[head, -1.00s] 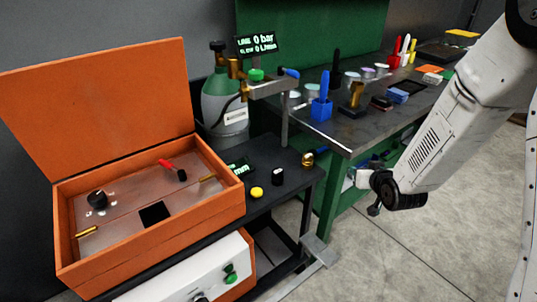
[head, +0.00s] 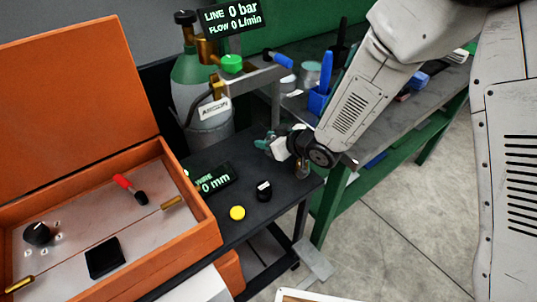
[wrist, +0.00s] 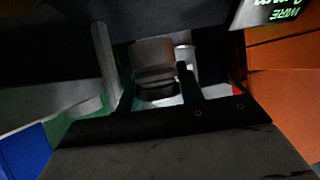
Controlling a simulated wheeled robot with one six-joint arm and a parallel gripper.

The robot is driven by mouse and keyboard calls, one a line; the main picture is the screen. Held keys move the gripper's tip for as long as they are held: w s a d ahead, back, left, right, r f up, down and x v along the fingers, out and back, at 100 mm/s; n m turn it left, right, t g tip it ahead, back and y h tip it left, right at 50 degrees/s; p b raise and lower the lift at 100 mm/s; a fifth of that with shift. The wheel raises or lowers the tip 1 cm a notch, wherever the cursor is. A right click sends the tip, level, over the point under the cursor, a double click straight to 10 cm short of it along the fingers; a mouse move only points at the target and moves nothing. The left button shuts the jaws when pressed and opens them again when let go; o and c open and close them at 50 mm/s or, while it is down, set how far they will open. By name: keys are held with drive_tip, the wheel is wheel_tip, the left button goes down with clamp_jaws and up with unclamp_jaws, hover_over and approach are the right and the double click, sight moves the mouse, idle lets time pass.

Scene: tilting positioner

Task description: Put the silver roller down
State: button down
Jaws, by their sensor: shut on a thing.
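The silver roller (wrist: 152,56) shows in the wrist view as a grey cylinder between my fingers, with a dark band at its near end. My gripper (wrist: 156,84) is shut on it. In the head view my gripper (head: 268,143) is over the back right part of the black cart top (head: 215,160). The roller cannot be made out there. I cannot tell whether it touches the surface.
An orange case (head: 195,215) stands open at the left. A yellow button (head: 237,213), a black knob (head: 264,190) and a wire display (head: 214,178) are on the cart top. A gas bottle (head: 190,75) stands behind. A metal post (head: 276,105) rises near my gripper.

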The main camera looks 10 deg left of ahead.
sight(262, 164)
drive_tip(key=shift+s+a+f, duration=0.2)
drive_tip(key=shift+a+f, duration=0.25)
drive_tip(key=shift+s+a+f, duration=0.2)
drive_tip(key=shift+a+f, duration=0.35)
drive_tip(key=shift+f, duration=1.85)
drive_tip(key=shift+f, duration=0.1)
drive_tip(key=c, duration=0.9)
unclamp_jaws()
drive_tip(key=shift+f, duration=0.1)
drive_tip(key=shift+r, duration=0.2)
drive_tip(key=v, duration=1.2)
